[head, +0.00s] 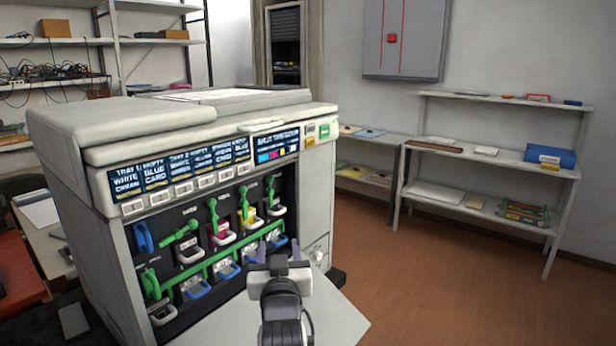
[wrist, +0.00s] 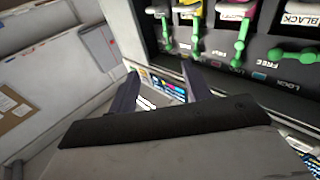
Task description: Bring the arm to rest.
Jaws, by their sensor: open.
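My gripper (head: 280,254) is open, in front of the lower right of the printer's open toner bay. Its two fingers stand apart with nothing seen between them in the wrist view (wrist: 158,84). The large printer (head: 180,118) fills the left and middle of the head view. Its bay holds toner cartridges with white, magenta (head: 223,232), yellow (head: 249,214) and blue (head: 228,268) fronts or handles. Green levers (head: 243,202) stand in front of them. The wrist view shows green levers (wrist: 241,42) and a label reading BLACK (wrist: 297,19). My arm hides part of the printer's lower front.
A pale flat surface (head: 215,326) spreads below the bay, under my arm. A white shelf (head: 490,150) with a blue box (head: 550,156) stands at the right wall. Brown floor (head: 440,280) is clear between. A desk (head: 45,235) and red seat (head: 18,275) lie left.

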